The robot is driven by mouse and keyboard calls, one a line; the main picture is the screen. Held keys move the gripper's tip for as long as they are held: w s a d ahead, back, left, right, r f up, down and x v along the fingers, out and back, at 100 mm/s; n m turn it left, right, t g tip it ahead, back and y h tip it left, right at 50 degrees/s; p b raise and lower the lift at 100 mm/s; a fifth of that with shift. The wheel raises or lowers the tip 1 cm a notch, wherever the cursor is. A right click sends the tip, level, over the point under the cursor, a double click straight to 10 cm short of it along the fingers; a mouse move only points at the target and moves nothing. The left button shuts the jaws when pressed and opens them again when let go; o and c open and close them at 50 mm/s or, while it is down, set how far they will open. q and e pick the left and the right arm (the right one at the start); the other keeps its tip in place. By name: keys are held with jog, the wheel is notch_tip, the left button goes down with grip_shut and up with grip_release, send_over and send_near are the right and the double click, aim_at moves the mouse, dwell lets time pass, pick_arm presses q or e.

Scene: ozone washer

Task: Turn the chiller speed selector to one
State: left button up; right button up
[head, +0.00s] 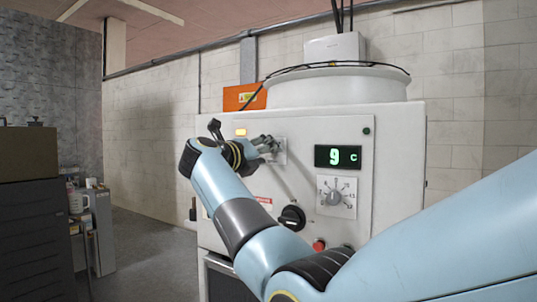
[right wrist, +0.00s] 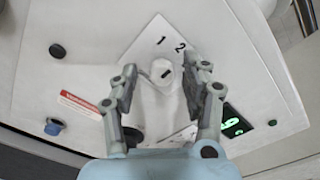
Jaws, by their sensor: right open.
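The chiller speed selector is a pale knob (right wrist: 162,73) with a short dark mark, on a white plate (right wrist: 150,45) printed with "1" and "2" in the right wrist view. My right gripper (right wrist: 160,78) is open, with one finger on each side of the knob. I cannot tell whether the fingertips touch it. In the head view, my right gripper (head: 272,143) is at the plate (head: 281,155) on the upper left of the white machine's front panel, and it hides most of the selector. My left gripper is not in view.
The machine front (head: 393,190) also carries a green display (head: 338,156) reading "9 C", a numbered dial (head: 335,197), a black rotary switch (head: 292,218) and a red button (head: 319,245). A dark cabinet (head: 35,220) stands at the left, with open floor between.

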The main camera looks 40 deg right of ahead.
jog(key=shift+d, duration=0.1)
jog(key=shift+c, duration=0.4)
grip_shut()
